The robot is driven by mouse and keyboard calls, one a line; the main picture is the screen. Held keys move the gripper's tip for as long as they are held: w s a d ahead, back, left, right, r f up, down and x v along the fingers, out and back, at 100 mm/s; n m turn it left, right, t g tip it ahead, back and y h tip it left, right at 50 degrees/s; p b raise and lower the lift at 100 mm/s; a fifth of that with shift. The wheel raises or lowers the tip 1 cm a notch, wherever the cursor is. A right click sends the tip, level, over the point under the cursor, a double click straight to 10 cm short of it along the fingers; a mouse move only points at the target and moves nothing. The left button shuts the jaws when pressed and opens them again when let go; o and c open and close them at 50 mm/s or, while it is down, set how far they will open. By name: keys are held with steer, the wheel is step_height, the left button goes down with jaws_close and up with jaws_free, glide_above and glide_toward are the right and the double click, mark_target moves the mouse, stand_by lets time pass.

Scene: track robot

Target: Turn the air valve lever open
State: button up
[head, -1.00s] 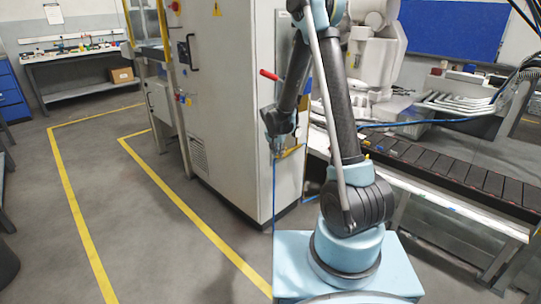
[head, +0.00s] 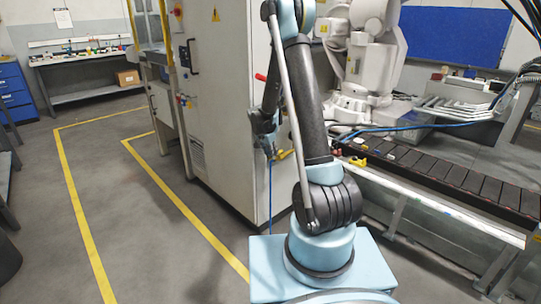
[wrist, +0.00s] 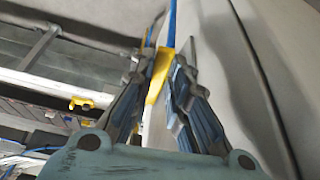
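The air valve lever is yellow (head: 284,154) and sits low on the side of the grey cabinet, with a blue hose hanging below it. In the wrist view the yellow lever (wrist: 158,72) stands between my two fingers, with the blue hose beyond it. My gripper (wrist: 165,58) is open around the lever, one finger on each side. I cannot tell whether either finger touches it. In the head view my gripper (head: 268,145) is at the cabinet side beside the lever, partly hidden by my arm.
The cabinet (head: 222,110) has a red handle (head: 261,77) above my gripper. A conveyor (head: 450,175) runs on the right, with a small yellow part (head: 357,161) at its near end. A white robot arm (head: 365,50) stands behind. The floor on the left is open.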

steer(key=o, duration=0.3)
steer(key=shift+w+d, duration=0.1)
steer(key=shift+o, duration=0.2)
steer(key=v, duration=1.2)
